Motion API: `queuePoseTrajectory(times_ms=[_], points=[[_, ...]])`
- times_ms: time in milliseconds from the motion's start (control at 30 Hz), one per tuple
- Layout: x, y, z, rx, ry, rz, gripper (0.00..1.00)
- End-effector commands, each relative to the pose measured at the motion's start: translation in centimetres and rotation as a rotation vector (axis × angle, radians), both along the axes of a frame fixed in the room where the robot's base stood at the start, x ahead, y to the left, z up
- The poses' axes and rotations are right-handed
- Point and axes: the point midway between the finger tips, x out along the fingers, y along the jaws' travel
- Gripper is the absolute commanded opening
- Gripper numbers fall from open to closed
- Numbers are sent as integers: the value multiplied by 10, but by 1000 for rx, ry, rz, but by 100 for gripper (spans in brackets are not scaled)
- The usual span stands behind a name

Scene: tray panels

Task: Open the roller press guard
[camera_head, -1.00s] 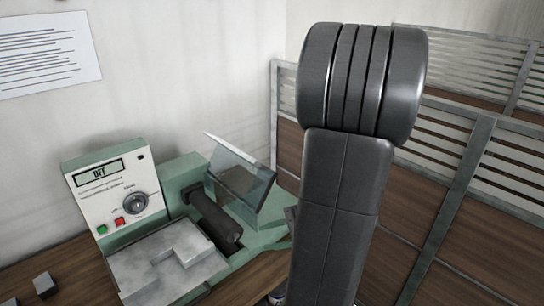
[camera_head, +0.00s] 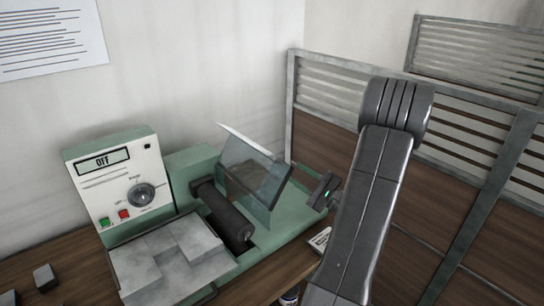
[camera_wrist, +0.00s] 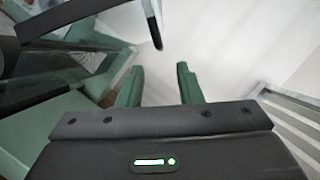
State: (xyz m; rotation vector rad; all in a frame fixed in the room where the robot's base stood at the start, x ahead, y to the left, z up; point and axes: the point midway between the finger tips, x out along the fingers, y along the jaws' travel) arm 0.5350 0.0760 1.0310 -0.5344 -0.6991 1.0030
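The roller press (camera_head: 190,165) is a green machine with a white control panel whose display reads OFF. Its guard (camera_head: 262,178) is a clear, tilted panel standing raised over the right side of the black roller (camera_head: 226,215), which lies exposed. My gripper (camera_head: 318,192) is just right of the guard, apart from it, partly hidden by my arm. In the wrist view my gripper's green fingers (camera_wrist: 158,85) stand apart with nothing between them. The guard's edge (camera_wrist: 152,22) shows above them at the top.
A grey stepped block (camera_head: 170,258) sits at the front of the press. Small dark blocks (camera_head: 44,278) lie on the wooden table at left. A slatted partition (camera_head: 330,120) stands behind my arm. A small labelled item (camera_head: 320,238) lies near the press's right end.

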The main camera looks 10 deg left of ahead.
Motion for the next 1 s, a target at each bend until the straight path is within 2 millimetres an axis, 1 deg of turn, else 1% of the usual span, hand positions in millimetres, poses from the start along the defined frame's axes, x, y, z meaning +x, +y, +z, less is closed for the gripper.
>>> queuePoseTrajectory(times_ms=[33,200,400,500,700,900,933,1000], points=[[3,11,6,-1,0,6,32],[16,45,17,-1,0,6,32],[29,75,25,-2,0,3,32],[33,85,28,-2,0,3,32],[36,93,29,-2,2,1,32],[37,93,28,-2,1,1,32],[37,93,28,-2,1,1,30],[36,92,28,-2,1,1,17]])
